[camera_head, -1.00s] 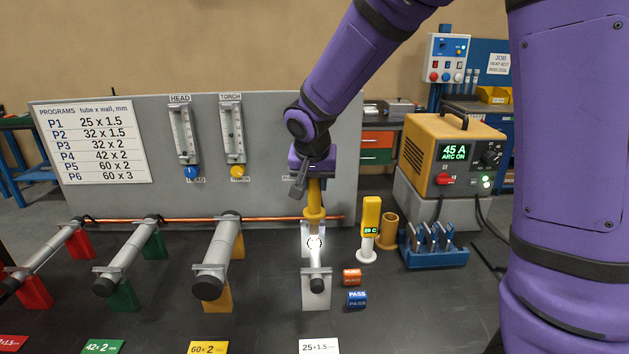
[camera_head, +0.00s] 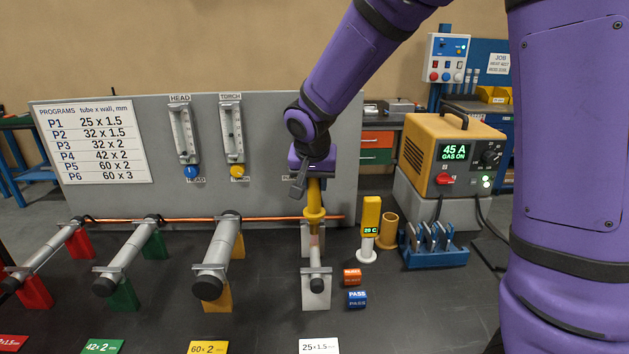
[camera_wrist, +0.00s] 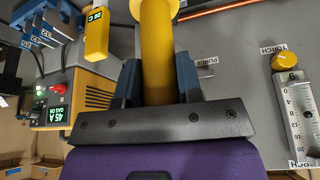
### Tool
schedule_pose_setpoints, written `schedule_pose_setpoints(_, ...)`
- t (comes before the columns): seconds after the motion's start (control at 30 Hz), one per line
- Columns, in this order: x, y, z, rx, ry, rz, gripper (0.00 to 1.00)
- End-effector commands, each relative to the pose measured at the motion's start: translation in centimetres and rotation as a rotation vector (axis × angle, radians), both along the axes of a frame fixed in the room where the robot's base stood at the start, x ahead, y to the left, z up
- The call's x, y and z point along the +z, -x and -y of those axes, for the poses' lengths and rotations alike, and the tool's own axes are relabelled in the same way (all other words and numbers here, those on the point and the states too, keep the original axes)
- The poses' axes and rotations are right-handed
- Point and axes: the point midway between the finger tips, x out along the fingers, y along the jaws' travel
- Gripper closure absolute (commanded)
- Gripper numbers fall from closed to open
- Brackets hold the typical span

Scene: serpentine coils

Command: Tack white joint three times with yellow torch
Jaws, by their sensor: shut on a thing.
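My gripper (camera_head: 313,177) is shut on the yellow torch (camera_head: 314,201), which it holds upright, nose down. The torch also fills the top middle of the wrist view (camera_wrist: 157,50), between the jaws. The white joint is on the thin tube (camera_head: 316,264) carried by white stands (camera_head: 316,294), behind a white 25 x 1.5 card (camera_head: 319,346). The torch tip is over this tube, and a dull reddish patch (camera_head: 314,240) shows just under it. Whether the tip touches the tube I cannot tell. The power source (camera_head: 455,155) reads 45 A, GAS ON.
Tubes on yellow (camera_head: 218,297), green (camera_head: 123,296) and red (camera_head: 37,292) stands lie to the left. A yellow 20 C gauge (camera_head: 370,222), an empty-looking yellow holder (camera_head: 389,232), a blue rack (camera_head: 436,258) and two small blocks (camera_head: 357,299) are at the right. The grey panel (camera_head: 280,150) stands behind.

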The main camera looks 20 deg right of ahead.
Motion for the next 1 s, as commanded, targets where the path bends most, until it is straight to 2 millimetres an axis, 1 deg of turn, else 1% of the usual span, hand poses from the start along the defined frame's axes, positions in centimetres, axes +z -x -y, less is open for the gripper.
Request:
schedule_pose_setpoints(0.03, -0.5, 0.3, 0.0, -0.002, 0.004, -0.013, 1.00)
schedule_pose_setpoints(0.57, -0.5, 0.3, 0.0, -0.002, 0.004, -0.013, 1.00)
schedule_pose_setpoints(0.67, -0.2, 0.3, 0.1, -0.002, 0.004, -0.013, 1.00)
schedule_pose_setpoints(1.0, 1.9, 0.1, 0.0, -0.001, 0.001, -0.005, 1.00)
